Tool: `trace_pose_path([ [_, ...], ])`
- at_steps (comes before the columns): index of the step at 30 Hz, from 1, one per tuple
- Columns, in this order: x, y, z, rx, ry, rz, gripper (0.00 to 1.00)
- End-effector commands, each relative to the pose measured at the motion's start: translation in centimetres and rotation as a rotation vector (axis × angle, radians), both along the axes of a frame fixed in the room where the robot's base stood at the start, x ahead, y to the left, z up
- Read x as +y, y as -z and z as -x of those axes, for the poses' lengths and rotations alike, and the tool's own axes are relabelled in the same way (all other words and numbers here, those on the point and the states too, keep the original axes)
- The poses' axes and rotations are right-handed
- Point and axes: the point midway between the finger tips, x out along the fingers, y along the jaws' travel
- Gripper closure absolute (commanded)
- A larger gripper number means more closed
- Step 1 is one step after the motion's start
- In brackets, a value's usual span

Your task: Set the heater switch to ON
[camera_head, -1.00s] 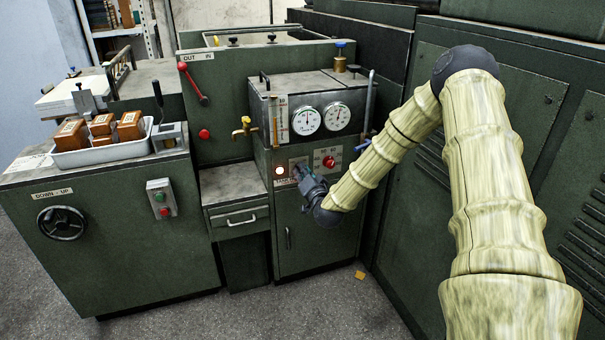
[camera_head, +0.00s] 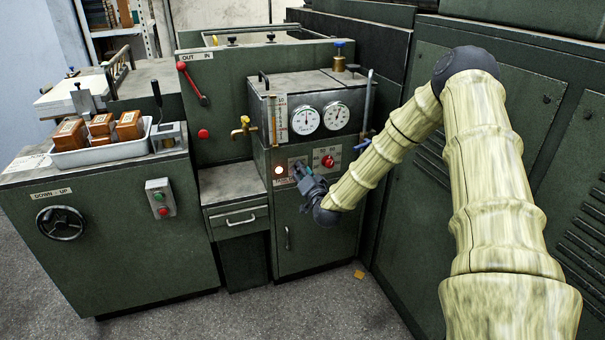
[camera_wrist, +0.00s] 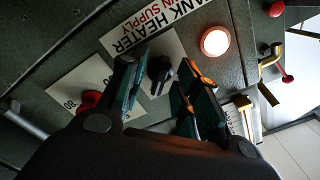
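My gripper (camera_wrist: 160,85) is open, with one finger on each side of the knob. I cannot tell whether either finger touches it. In the head view my gripper (camera_head: 300,170) is at the front panel of the green cabinet and hides the switch. A round lamp (camera_wrist: 215,40) near the label glows; it also shows in the head view (camera_head: 279,170).
A red knob (camera_head: 328,161) on a numbered plate sits close to the right of my gripper. Two gauges (camera_head: 306,120) and a brass tap (camera_head: 244,127) are above. A drawer (camera_head: 240,218) juts out at lower left. A large green cabinet (camera_head: 400,190) stands close on the right.

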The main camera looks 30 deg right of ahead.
Motion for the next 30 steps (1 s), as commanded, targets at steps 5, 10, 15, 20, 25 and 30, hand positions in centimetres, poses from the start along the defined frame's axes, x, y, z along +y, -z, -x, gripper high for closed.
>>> trace_pose_path([
  [5, 0.1, 0.0, 0.9, 0.001, 0.001, 0.000, 0.68],
  [10, 0.7, 0.0, 3.4, 0.001, 0.001, -0.001, 0.68],
  [15, 1.5, 0.0, 6.5, 0.001, 0.000, -0.002, 0.68],
  [20, 2.0, 0.0, 9.1, 0.001, 0.001, -0.001, 0.68],
  [25, 2.5, 0.0, 10.9, 0.000, 0.001, -0.001, 0.68],
  [30, 2.7, 0.0, 11.7, 0.000, 0.001, -0.001, 0.68],
])
